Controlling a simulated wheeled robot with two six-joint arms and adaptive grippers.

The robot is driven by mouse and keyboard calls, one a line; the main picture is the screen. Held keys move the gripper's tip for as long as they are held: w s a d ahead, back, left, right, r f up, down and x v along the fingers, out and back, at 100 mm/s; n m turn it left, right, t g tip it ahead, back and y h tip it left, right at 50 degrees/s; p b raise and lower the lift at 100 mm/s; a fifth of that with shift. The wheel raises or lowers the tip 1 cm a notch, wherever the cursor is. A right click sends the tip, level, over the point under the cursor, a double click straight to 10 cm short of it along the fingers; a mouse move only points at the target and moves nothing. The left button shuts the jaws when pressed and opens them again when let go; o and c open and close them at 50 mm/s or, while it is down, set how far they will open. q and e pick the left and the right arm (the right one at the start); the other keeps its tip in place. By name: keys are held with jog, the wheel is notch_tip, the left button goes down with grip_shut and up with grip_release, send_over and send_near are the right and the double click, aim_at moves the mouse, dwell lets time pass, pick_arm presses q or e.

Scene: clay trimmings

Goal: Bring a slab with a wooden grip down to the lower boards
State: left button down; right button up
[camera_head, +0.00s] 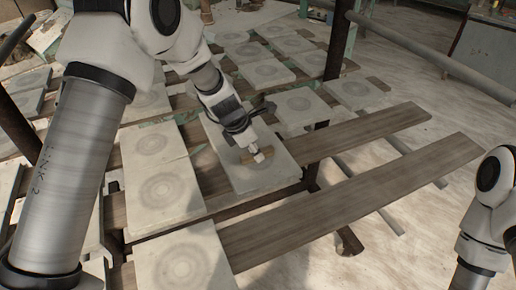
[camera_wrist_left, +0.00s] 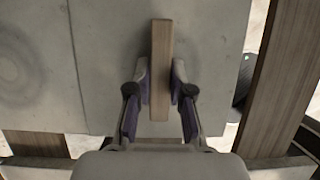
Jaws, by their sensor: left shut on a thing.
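My left gripper (camera_head: 259,155) is shut on the wooden grip (camera_head: 262,152) of a pale grey slab (camera_head: 247,178). In the left wrist view the fingers (camera_wrist_left: 160,88) stand on both sides of the grip (camera_wrist_left: 160,45), a light wooden bar across the slab (camera_wrist_left: 205,40). In the head view the slab is at the near right end of the rows of slabs; I cannot tell whether it is lifted. Two bare lower boards (camera_head: 345,200) run out to the right of it. My right gripper is out of view; part of my right arm shows at the right edge.
Several slabs with ring marks stand close by, such as one at left (camera_head: 162,187) and one in front (camera_head: 182,258). A dark post (camera_head: 338,45) rises behind. A metal rail (camera_head: 435,58) crosses the upper right.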

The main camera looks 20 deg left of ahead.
pick_arm(q)
jog(key=shift+w+a, duration=0.15)
jog(key=shift+a, duration=0.25)
jog(key=shift+d+r, duration=0.1)
jog(key=shift+d, duration=0.15)
jog(key=shift+a+f, duration=0.1)
jog(key=shift+f, duration=0.25)
jog(key=shift+s, duration=0.2)
jog(key=c, duration=1)
grip_release()
jog(key=shift+o, duration=0.2)
jog(key=v, duration=0.7)
jog(key=shift+s+r, duration=0.1)
jog(key=shift+r, duration=0.15)
jog(key=shift+f, duration=0.1)
